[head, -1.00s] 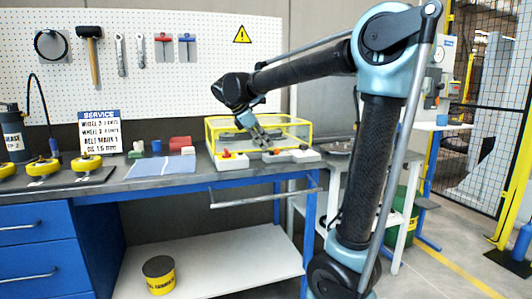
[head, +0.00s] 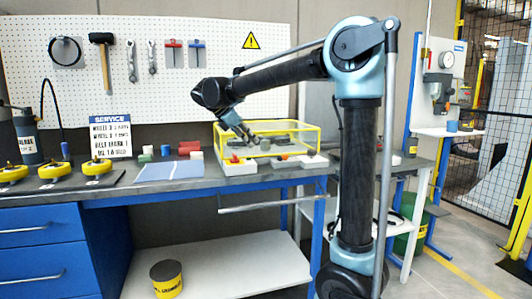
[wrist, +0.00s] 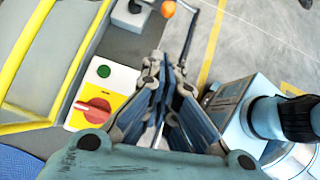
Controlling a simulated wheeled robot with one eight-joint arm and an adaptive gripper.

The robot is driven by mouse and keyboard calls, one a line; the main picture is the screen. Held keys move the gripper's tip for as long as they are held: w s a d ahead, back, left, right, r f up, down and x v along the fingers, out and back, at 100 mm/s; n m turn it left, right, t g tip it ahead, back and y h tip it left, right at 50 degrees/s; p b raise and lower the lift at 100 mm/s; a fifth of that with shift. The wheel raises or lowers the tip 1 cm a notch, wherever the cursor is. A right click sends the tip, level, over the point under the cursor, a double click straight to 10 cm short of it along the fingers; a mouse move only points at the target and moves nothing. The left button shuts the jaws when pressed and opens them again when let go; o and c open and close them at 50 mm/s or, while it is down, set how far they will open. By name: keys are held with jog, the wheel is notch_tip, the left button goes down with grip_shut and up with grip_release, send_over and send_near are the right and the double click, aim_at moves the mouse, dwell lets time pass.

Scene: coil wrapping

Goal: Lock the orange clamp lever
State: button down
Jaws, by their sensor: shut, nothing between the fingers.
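The orange clamp lever (head: 284,156) appears as a small orange knob on the bench, in front of the yellow-framed guard. In the wrist view, an orange ball (wrist: 168,9) on a dark rod shows at the top edge, and the rest of it is cut off. My gripper (head: 256,141) is above the guard's front side, up and left of the orange knob and apart from it. In the wrist view my gripper (wrist: 164,72) has its fingers together and empty. The lever's exact angle is too small to tell.
A red rotary switch (wrist: 97,109) on a yellow plate, with a green button (wrist: 104,72), is left of my fingers. The yellow-framed guard (head: 318,136) stands behind. A blue mat (head: 155,172) and yellow wheels (head: 50,169) are farther left.

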aim_at(283, 157)
jog(key=shift+w+d+r+x, duration=0.15)
jog(key=shift+d+r+x, duration=0.2)
jog(key=shift+x, duration=1.75)
jog(key=shift+w+d+r+x, duration=0.15)
jog(key=shift+d+r+x, duration=0.15)
jog(key=shift+x, duration=1.75)
jog(key=shift+w+d+r+x, duration=0.15)
jog(key=shift+d+r+x, duration=0.2)
jog(key=shift+x, duration=1.75)
jog(key=shift+s+d+n+t, duration=0.1)
jog(key=shift+d+n+t, duration=0.1)
jog(key=shift+n+t, duration=0.15)
